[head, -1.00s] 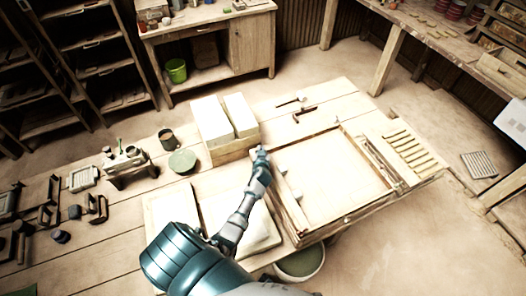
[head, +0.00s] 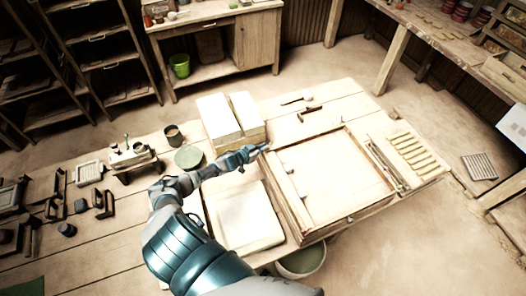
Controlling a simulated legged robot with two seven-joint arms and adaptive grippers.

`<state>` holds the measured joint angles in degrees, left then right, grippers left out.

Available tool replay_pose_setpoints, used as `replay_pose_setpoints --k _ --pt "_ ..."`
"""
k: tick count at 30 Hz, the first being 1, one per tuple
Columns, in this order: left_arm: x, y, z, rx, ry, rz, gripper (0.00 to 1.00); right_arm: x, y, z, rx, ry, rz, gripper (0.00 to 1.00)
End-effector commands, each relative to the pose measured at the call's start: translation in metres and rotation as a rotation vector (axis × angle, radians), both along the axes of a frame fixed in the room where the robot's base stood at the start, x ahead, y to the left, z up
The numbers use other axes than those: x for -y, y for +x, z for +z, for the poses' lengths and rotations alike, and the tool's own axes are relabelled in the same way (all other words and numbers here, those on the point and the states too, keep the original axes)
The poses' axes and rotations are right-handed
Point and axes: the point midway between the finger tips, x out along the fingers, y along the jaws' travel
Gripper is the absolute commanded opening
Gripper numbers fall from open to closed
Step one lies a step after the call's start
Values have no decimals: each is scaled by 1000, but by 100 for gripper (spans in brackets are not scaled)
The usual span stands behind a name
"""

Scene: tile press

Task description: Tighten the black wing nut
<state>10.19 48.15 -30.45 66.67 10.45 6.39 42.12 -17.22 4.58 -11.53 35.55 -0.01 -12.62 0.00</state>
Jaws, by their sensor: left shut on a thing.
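My left gripper (head: 262,148) is at the far left corner of the wooden press frame (head: 293,205). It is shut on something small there. The fingers hide what they hold, and I cannot make out the black wing nut itself. My left forearm reaches in from the lower left, across the table. My right gripper is not in view.
White blocks (head: 215,118) stand just behind my gripper. A pale slab (head: 245,218) lies left of the frame. A green disc (head: 188,157) and a dark cup (head: 172,134) stand further left. A dark-handled tool (head: 310,114) lies behind the frame. A bucket (head: 302,262) stands below the front edge.

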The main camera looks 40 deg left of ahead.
Motion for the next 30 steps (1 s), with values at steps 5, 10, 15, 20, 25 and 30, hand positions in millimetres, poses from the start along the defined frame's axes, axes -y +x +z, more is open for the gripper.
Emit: replay_pose_setpoints --k 5,10,15,20,25,30 --pt "-5 5 -2 4 12 -140 0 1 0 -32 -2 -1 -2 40" --pt "-2 6 -2 2 10 -251 0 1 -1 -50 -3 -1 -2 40" --pt "0 7 -1 2 7 -329 0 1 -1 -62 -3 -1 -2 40" --pt "1 7 -1 1 5 -372 0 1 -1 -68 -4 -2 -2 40" --pt "2 7 0 1 6 -391 0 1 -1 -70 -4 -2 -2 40" --pt "3 7 1 1 6 -394 0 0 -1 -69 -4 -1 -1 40"
